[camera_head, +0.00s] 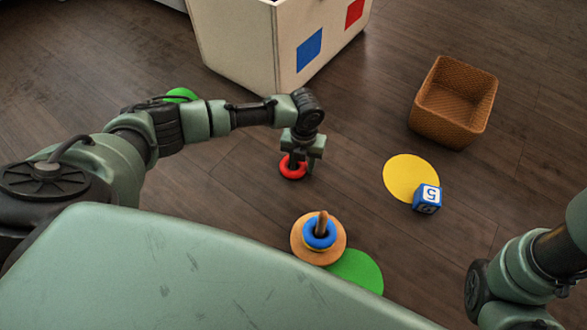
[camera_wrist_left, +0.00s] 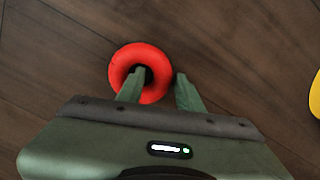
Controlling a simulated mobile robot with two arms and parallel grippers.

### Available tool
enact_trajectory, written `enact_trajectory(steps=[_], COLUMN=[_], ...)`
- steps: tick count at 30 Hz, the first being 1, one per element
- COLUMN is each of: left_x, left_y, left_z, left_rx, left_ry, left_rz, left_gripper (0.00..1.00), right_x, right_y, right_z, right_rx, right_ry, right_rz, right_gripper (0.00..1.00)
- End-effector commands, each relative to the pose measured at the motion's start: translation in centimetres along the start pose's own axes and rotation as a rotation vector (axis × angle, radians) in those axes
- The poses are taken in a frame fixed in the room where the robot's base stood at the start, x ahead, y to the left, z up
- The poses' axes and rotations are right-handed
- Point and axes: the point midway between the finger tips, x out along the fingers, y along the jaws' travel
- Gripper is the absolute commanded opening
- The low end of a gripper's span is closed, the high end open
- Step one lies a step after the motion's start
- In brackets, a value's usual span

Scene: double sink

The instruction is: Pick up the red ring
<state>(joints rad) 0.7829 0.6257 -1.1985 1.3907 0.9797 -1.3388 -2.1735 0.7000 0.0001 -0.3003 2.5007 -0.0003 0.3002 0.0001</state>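The red ring (camera_head: 293,173) lies flat on the dark wood floor. In the left wrist view the ring (camera_wrist_left: 154,57) shows nearly whole, partly covered by one finger. My left gripper (camera_head: 301,160) is directly over it, pointing down. In the left wrist view the gripper (camera_wrist_left: 160,73) is open. One fingertip is over or in the ring's hole; the other is just outside its right edge, with the ring's right side between them. I cannot tell how deep the fingers reach. My right arm shows at the lower right, but its gripper is out of view.
A wooden stacker (camera_head: 302,239) with a blue ring (camera_head: 319,241) stands beside a green disc (camera_head: 358,271). A yellow disc (camera_head: 408,174), a blue number cube (camera_head: 427,200) and a wicker basket (camera_head: 447,116) are right. A large cream box (camera_head: 235,45) stands behind.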

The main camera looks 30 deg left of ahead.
Motion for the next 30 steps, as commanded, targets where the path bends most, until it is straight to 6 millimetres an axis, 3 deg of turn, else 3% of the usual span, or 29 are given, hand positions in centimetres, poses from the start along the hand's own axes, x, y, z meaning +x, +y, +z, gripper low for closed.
enact_trajectory(steps=[7,11,12,23,30], left_x=[0.2,0.2,0.2,-0.2,-3.2], left_y=[0.0,-0.1,-0.1,-0.1,0.0], left_z=[0.0,0.0,0.0,0.0,0.0], left_rx=[0.0,0.0,0.0,0.0,0.0], left_ry=[-0.001,-0.001,0.0,-0.001,-0.001], left_rz=[-0.001,-0.001,-0.001,-0.001,-0.001], left_gripper=[0.36,0.03,0.0,0.0,0.0], right_x=[-0.2,-0.2,-0.2,0.2,2.4], right_y=[-0.1,-0.1,-0.1,0.0,0.5], right_z=[-0.1,-0.1,-0.1,0.1,0.8], right_rx=[0.0,0.0,0.0,0.0,0.0], right_ry=[0.0,0.0,0.0,0.0,0.0], right_rz=[0.0,-0.001,-0.001,-0.001,0.0], right_gripper=[0.36,0.36,0.36,0.36,0.36])
